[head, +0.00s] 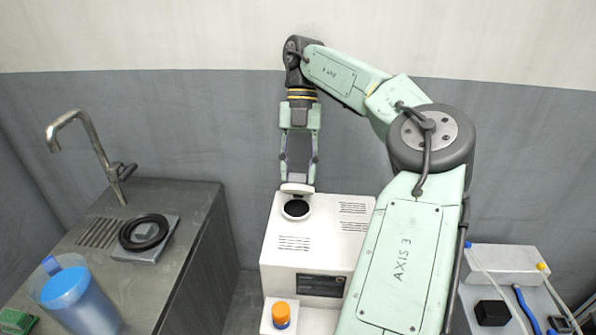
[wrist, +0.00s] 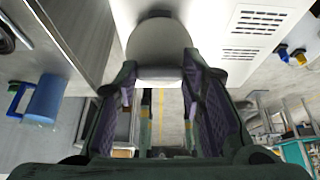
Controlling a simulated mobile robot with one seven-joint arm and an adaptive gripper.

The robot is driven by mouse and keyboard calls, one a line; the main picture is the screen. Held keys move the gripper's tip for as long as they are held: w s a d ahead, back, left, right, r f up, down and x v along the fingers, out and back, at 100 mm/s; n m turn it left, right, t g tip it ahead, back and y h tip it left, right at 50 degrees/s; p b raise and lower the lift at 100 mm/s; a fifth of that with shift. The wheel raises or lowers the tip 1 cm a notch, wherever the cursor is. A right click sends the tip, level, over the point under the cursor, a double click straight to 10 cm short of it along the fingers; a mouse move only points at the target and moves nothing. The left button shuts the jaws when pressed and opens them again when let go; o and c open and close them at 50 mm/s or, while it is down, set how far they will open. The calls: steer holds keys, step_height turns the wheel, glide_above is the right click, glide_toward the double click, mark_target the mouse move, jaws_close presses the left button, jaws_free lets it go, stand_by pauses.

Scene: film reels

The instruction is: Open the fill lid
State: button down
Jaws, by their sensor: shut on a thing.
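The white machine (head: 276,243) stands in the middle of the head view with a round dark fill opening (head: 296,209) in its top. The fill lid (head: 297,188) is tilted up at the back edge of that opening, which is uncovered. My gripper (head: 298,182) points down from above and is shut on the lid. In the wrist view the pale round lid (wrist: 155,45) lies between the fingertips (wrist: 158,75), with a dark hinge part (wrist: 155,14) at its top. The inside of the opening is too dark to make out.
A counter (head: 165,200) with a tap (head: 85,140), a black ring (head: 143,232) and a blue jug (head: 70,295) is at left. An orange-capped bottle (head: 281,314) stands at the machine's front. A side table with a white box (head: 505,264) is at right.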

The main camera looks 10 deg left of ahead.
steer(key=shift+w+g, duration=0.2)
steer(key=shift+g, duration=0.1)
stand_by(0.4)
steer(key=c, duration=1)
jaws_free()
steer(key=shift+c, duration=0.2)
steer(key=shift+s, duration=0.1)
